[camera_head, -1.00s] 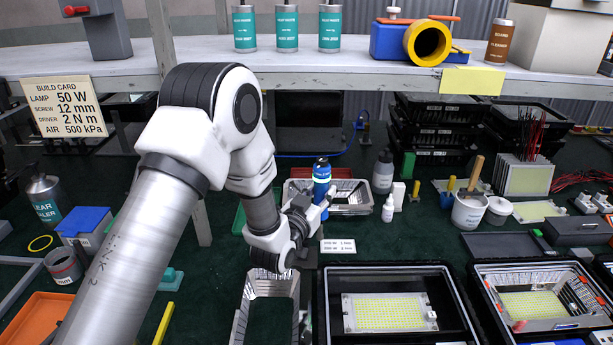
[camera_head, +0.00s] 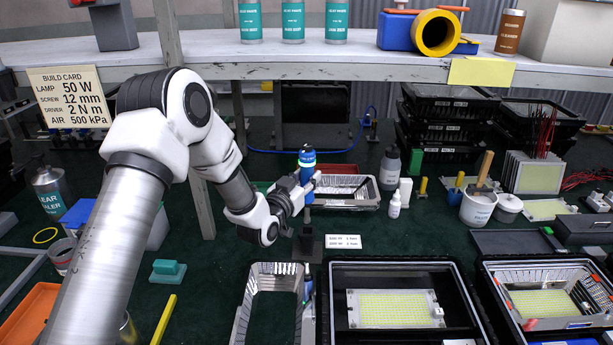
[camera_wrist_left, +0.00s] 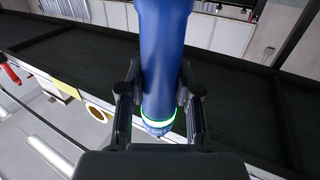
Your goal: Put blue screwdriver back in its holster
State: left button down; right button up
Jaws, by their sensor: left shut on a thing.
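The blue screwdriver (camera_head: 306,160) is upright in my left gripper (camera_head: 308,184), above the green work surface. In the left wrist view its thick blue body (camera_wrist_left: 163,50), with a glowing green ring near the end, sits between the two black fingers of my left gripper (camera_wrist_left: 160,103). The fingers are shut on it. A dark block-like stand (camera_head: 308,244), which looks like the holster, stands below the screwdriver. The screwdriver's lower end is thin and dark, and I cannot tell how far it is from the stand.
An empty metal housing frame (camera_head: 240,325) lies in front of the stand. A black tray (camera_head: 455,300) with a yellow LED panel is right of it. A metal basket (camera_head: 365,203) and a white bottle (camera_head: 394,207) are behind. A shelf (camera_head: 215,72) crosses above.

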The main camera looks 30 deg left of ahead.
aim_at(306, 212)
pick_arm(q)
jog(key=shift+w+f+b, duration=0.1)
jog(key=shift+f+b, duration=0.9)
jog(key=shift+f, duration=0.65)
dwell(0.4)
jog(key=shift+f+b, duration=3.15)
jog(key=shift+f, duration=0.5)
jog(key=c, duration=0.7)
grip_release()
jog(key=s, duration=1.2)
jog(key=shift+s, duration=0.1)
